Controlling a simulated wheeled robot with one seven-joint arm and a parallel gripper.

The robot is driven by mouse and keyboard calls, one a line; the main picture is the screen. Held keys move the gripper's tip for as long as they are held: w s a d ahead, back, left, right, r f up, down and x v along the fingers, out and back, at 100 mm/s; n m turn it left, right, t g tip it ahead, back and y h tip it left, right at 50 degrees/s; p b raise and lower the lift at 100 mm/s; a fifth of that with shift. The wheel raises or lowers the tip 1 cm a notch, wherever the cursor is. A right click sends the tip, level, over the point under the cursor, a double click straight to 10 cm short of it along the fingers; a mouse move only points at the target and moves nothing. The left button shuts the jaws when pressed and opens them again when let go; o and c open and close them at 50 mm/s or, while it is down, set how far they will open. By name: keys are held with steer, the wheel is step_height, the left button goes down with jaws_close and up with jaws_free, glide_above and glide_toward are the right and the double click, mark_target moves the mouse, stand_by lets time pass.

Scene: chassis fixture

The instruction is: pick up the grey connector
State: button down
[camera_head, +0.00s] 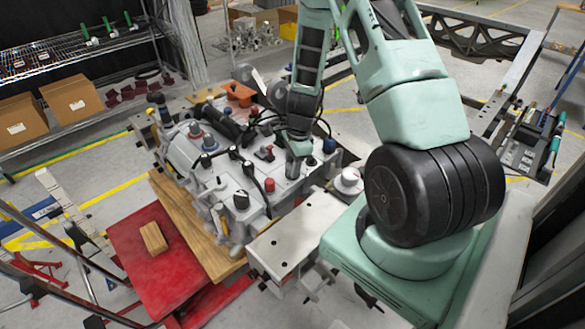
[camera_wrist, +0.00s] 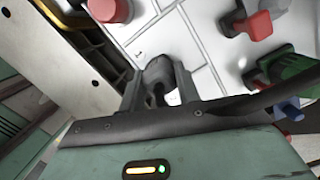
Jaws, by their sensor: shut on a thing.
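My gripper (camera_wrist: 158,92) shows in the wrist view with its two dark fingers on either side of a dark grey, rounded piece, the grey connector (camera_wrist: 158,70). The fingers are shut on it, just over the pale panelled top of the chassis fixture (camera_wrist: 200,50). I cannot tell whether the connector is still seated or clear of the surface. In the head view my gripper (camera_head: 297,160) points down at the right part of the fixture, and the connector cannot be made out there.
A red cap (camera_wrist: 108,8) and a red-topped connector (camera_wrist: 248,22) stand near my gripper, with a green one (camera_wrist: 290,68) to the right. A black cable (camera_wrist: 265,98) crosses at the right. In the head view a red board (camera_head: 150,280) holds a wooden block (camera_head: 153,238).

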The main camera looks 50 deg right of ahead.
steer(key=shift+r, duration=0.15)
step_height(320, 180, up, 10)
steer(key=shift+f+b, duration=0.15)
steer(key=shift+b, duration=0.5)
